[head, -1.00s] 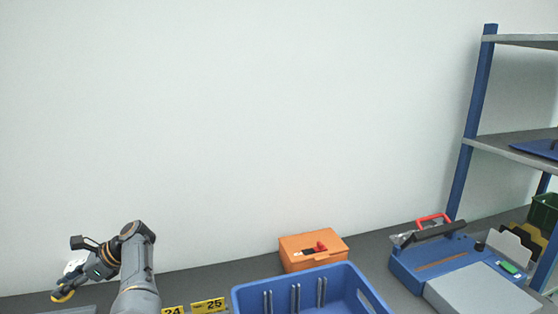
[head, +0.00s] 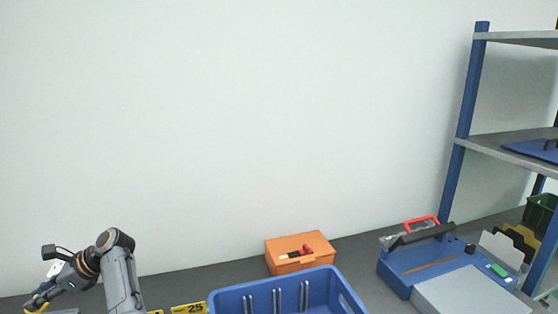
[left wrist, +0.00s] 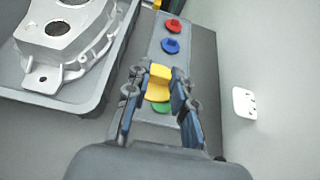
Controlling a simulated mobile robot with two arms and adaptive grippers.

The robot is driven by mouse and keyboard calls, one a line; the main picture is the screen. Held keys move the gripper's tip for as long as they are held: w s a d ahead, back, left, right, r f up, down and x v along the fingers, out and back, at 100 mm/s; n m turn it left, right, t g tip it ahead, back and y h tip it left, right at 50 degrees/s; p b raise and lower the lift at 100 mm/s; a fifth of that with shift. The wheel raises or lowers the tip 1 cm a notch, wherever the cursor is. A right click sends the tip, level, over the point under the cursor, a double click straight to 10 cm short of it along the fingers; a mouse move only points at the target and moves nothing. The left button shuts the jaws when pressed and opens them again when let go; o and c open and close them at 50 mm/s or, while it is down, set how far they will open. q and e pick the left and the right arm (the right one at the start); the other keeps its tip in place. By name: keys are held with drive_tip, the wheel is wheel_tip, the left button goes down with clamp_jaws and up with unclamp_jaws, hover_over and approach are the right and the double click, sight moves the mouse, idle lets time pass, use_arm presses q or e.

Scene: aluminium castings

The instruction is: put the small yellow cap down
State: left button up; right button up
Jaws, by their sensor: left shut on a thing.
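The small yellow cap (left wrist: 158,84) is between the fingertips of my left gripper (left wrist: 158,92) in the left wrist view. The left gripper is shut on it and holds it over a grey strip (left wrist: 185,60) that bears a red cap (left wrist: 173,26), a blue cap (left wrist: 171,46) and a green cap (left wrist: 162,107). The green cap is partly hidden behind the yellow one. I cannot tell whether the yellow cap touches the strip. In the head view the left gripper (head: 36,304) is at the lower left edge. My right gripper is not in view.
A grey tray (left wrist: 98,98) with a metal casting (left wrist: 75,45) lies left of the strip. A white wall plate (left wrist: 244,103) is at right. In the head view, a blue crate (head: 225,302), an orange box (head: 290,262) and a blue machine (head: 400,275) stand further right.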

use_arm(q)
drive_tip(key=s+d+m+t+h, duration=0.2)
drive_tip(key=s+d+m+t, duration=0.3)
drive_tip(key=d, duration=0.7)
drive_tip(key=s+d+m+t+h, duration=0.2)
drive_tip(key=s+d+m+t, duration=0.3)
drive_tip(key=d, duration=0.7)
drive_tip(key=s+d+m+t+h, duration=0.2)
drive_tip(key=s+d+m+t, duration=0.3)
drive_tip(key=d, duration=0.6)
drive_tip(key=shift+m+g, duration=0.3)
drive_tip(key=shift+m, duration=0.1)
drive_tip(key=f+b, duration=0.3)
drive_tip(key=w+f+b, duration=0.1)
drive_tip(key=f+b, duration=0.5)
drive_tip(key=b, duration=0.1)
drive_tip(key=shift+w, duration=0.25)
drive_tip(key=shift+r, duration=0.1)
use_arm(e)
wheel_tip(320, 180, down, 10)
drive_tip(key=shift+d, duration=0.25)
use_arm(q)
drive_tip(key=shift+r, duration=0.1)
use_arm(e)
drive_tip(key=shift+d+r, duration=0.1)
